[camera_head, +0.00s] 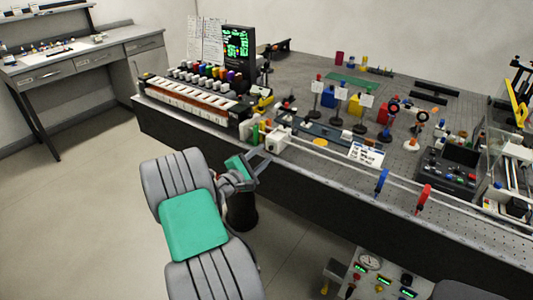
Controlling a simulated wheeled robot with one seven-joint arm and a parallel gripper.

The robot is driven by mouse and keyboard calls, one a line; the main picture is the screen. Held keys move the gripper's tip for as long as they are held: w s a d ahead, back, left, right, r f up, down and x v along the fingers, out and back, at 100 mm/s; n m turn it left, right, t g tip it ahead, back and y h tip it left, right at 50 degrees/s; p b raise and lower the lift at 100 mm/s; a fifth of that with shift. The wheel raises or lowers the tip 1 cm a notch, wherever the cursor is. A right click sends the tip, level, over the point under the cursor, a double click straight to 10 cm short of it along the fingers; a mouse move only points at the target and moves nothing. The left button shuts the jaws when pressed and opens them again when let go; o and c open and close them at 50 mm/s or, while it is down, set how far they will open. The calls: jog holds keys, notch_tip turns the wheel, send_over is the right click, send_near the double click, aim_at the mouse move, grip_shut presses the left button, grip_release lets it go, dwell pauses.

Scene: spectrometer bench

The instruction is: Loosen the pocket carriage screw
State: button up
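My gripper (265,161) is in front of the bench's near edge, left of the middle of the picture. Its two fingers look parted, with nothing seen between them. A white block (279,138) sits on the bench's near edge just beyond the fingertips, at the left end of a long pale rail (335,162). The gripper looks apart from it. I cannot make out which part is the pocket carriage screw at this size.
The long optical bench (300,62) carries a keyboard-like unit (195,100), a green-lit screen (238,45) and several mounts. A gauge panel (375,278) is below. Floor (85,205) is clear at left.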

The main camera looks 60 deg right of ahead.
jog(key=shift+w+a, duration=0.2)
jog(key=shift+a, duration=1)
jog(key=shift+w+a, duration=0.15)
jog(key=shift+a, duration=1)
